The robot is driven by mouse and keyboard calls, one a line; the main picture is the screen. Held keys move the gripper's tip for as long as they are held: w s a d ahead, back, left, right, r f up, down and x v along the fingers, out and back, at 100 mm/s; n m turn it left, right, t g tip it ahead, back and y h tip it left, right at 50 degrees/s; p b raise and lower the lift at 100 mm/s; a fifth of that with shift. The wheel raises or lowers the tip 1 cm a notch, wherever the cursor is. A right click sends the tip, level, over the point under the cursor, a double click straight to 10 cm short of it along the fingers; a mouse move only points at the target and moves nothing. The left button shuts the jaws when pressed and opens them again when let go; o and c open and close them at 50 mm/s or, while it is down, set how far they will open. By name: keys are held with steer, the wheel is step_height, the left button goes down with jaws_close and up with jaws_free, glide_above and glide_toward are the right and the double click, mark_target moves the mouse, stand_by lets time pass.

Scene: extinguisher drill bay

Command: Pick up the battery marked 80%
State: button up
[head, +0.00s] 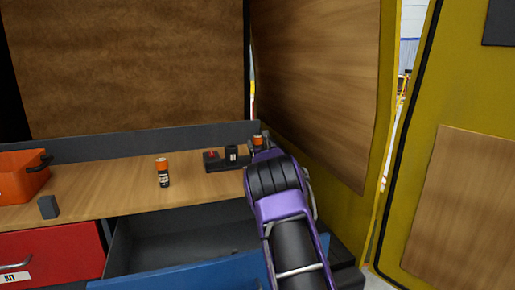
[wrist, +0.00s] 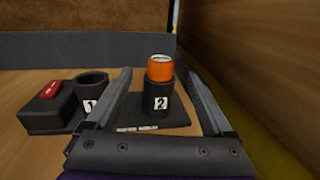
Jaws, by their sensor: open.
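A battery with an orange top (wrist: 160,68) stands upright in the black cup marked 2 (wrist: 155,103) in the wrist view. Its lower part is hidden in the cup. My gripper (wrist: 158,78) is open, with one finger on each side of that cup and battery and nothing held. In the head view this battery's orange top (head: 257,140) shows just beyond my gripper. A second orange and black battery (head: 163,172) stands upright on the wooden bench, left of my arm. Its label is too small to read, and no charge mark is legible on either battery.
The cup marked 1 (wrist: 91,86) looks empty; a black box with a red top part (wrist: 46,108) is beside it. An orange bin (head: 20,180) and small dark block (head: 48,207) are left on the bench. An open drawer (head: 180,240) is below. A wooden panel (head: 320,85) rises close right.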

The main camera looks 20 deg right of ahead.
mark_target(258, 140)
steer(key=shift+w+d+f+p, duration=0.1)
steer(key=shift+w+d+p, duration=0.1)
steer(key=shift+w, duration=0.7)
steer(key=shift+w+d+f+p, duration=0.1)
steer(key=shift+w+d+p, duration=0.1)
steer(key=shift+w, duration=0.65)
steer(key=shift+w+d+p, duration=0.1)
steer(key=shift+w+p, duration=0.1)
steer(key=shift+w, duration=0.7)
steer(key=shift+c, duration=0.2)
steer(key=shift+r, duration=0.1)
jaws_close()
